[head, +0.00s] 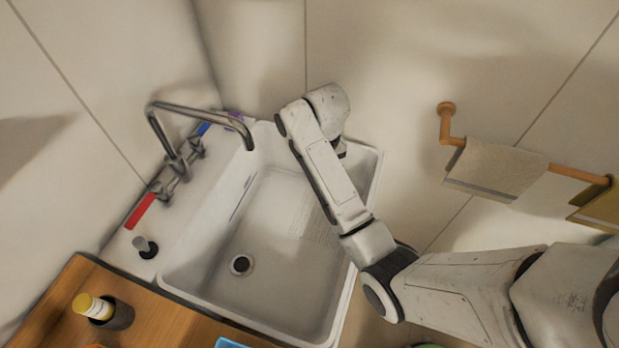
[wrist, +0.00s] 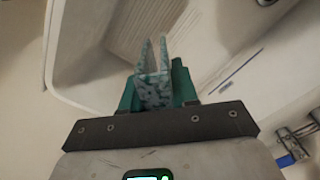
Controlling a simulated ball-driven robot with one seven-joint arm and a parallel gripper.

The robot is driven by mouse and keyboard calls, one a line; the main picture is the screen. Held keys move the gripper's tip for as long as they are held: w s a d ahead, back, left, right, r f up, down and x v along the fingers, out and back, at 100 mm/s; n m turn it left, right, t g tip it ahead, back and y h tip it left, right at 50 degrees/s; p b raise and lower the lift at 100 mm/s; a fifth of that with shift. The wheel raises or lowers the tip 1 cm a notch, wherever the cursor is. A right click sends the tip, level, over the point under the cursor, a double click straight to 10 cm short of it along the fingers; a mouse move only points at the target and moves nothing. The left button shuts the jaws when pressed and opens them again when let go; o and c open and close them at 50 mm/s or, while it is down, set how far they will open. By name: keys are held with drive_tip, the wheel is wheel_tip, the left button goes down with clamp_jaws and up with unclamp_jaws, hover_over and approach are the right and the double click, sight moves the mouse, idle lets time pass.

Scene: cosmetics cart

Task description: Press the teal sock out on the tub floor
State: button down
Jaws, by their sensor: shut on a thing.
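The white tub (head: 285,255) stands below the tap, with a round drain in its floor and a ribbed patch beside it. My gripper (wrist: 155,82) shows in the wrist view, its teal fingers shut on the teal sock (wrist: 152,88). The sock is mottled teal and pale, and two folded flaps stick out past the fingertips. Behind it in the wrist view are the tub's floor and ribbed patch. In the head view my arm reaches over the tub's right side and hides the sock and fingers. I cannot tell whether the sock touches the tub.
A metal tap (head: 182,165) reaches over the tub's left rim. A wooden counter (head: 55,315) at lower left holds a yellow-topped bottle (head: 92,306) in a dark cup. A wall rail with a grey towel (head: 495,168) is at right. The tub floor around the drain looks clear.

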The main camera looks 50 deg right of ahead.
wheel_tip(320, 180, down, 18)
drive_tip(key=b, duration=0.3)
drive_tip(key=shift+w+f, duration=0.15)
drive_tip(key=shift+f, duration=0.05)
drive_tip(key=shift+f+b, duration=0.7)
drive_tip(key=shift+b, duration=0.1)
drive_tip(key=shift+f+b, duration=0.4)
drive_tip(key=shift+f, duration=0.25)
idle(1.0)
drive_tip(key=shift+p, duration=0.95)
idle(3.3)
